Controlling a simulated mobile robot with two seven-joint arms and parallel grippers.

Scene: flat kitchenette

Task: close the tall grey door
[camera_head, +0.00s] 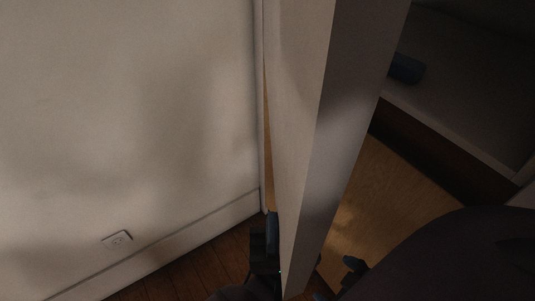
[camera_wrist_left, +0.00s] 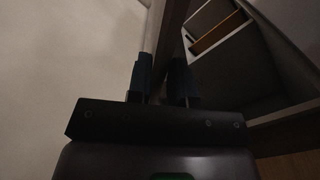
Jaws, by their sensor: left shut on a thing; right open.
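The tall grey door (camera_head: 345,120) stands open, edge towards me, running from the top of the head view to the bottom middle. My left gripper (camera_head: 290,245) is at its lower part, a blue finger on the left side; the other finger is mostly hidden. In the left wrist view, the left gripper (camera_wrist_left: 161,80) has a finger on each side of the door (camera_wrist_left: 168,40) and is shut on it. My right gripper (camera_head: 351,268) is open and apart, right of the door, low in the head view; my dark arm partly hides it.
Dark wooden floor (camera_head: 190,275) shows bottom left.

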